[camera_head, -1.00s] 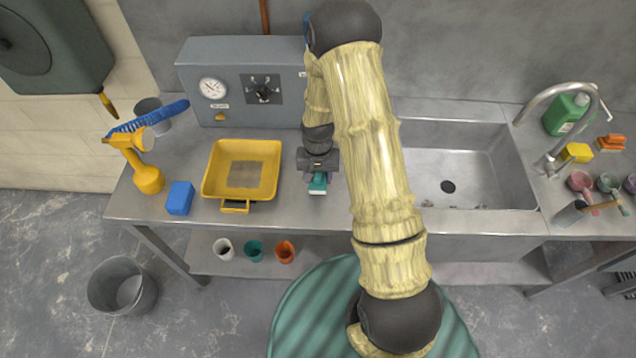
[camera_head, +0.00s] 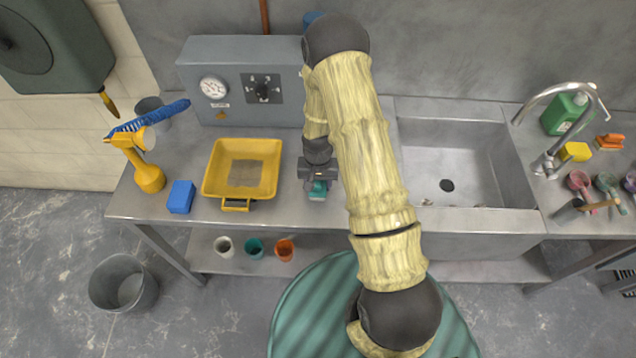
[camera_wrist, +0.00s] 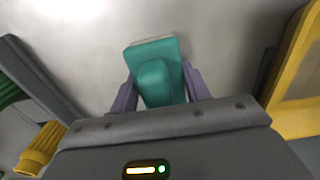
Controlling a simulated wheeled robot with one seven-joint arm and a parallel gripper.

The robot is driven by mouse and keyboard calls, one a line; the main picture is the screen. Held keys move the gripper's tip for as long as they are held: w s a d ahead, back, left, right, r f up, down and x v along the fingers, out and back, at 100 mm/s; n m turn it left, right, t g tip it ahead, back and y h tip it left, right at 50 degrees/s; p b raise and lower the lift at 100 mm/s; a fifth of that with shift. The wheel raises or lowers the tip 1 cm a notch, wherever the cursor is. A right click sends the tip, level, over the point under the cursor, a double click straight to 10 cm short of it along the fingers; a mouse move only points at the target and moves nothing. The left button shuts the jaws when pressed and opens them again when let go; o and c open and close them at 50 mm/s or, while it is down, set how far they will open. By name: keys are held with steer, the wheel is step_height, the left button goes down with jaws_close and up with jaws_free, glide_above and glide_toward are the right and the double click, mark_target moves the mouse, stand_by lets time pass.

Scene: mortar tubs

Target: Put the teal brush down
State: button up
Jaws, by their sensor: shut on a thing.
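The teal brush (camera_wrist: 156,72) is between the two purple-grey fingers of my gripper (camera_wrist: 158,88) in the wrist view, with its block facing up at the camera. My gripper is shut on it. In the head view the brush (camera_head: 318,190) shows as a small teal patch below my dark gripper (camera_head: 318,180), over the counter strip between the yellow tray and the sink. I cannot tell whether the brush touches the counter (camera_head: 290,211).
The yellow tray (camera_head: 210,184) stands just left of my gripper, and the sink (camera_head: 465,201) lies to the right. A blue sponge (camera_head: 180,197) and a yellow spray bottle (camera_head: 149,177) stand farther left. A grey gauge box (camera_head: 230,60) is behind.

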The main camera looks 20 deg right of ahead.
steer(key=o, duration=1.3)
steer(key=shift+s+a+f, duration=0.1)
steer(key=shift+f, duration=0.05)
steer(key=shift+s+d+f, duration=0.1)
steer(key=shift+s+d, duration=0.05)
steer(key=shift+d, duration=0.1)
steer(key=shift+r+p, duration=0.35)
steer(key=shift+d+r+b, duration=0.1)
steer(key=shift+r+b, duration=0.1)
steer(key=shift+b, duration=0.1)
steer(key=r+b, duration=0.1)
steer(key=r, duration=0.6)
steer(key=r+b, duration=0.1)
steer(key=r, duration=0.2)
steer(key=shift+w+a+r+b, duration=0.3)
steer(key=shift+w+b, duration=0.05)
steer(key=shift+s+r, duration=0.2)
steer(key=shift+r, duration=0.35)
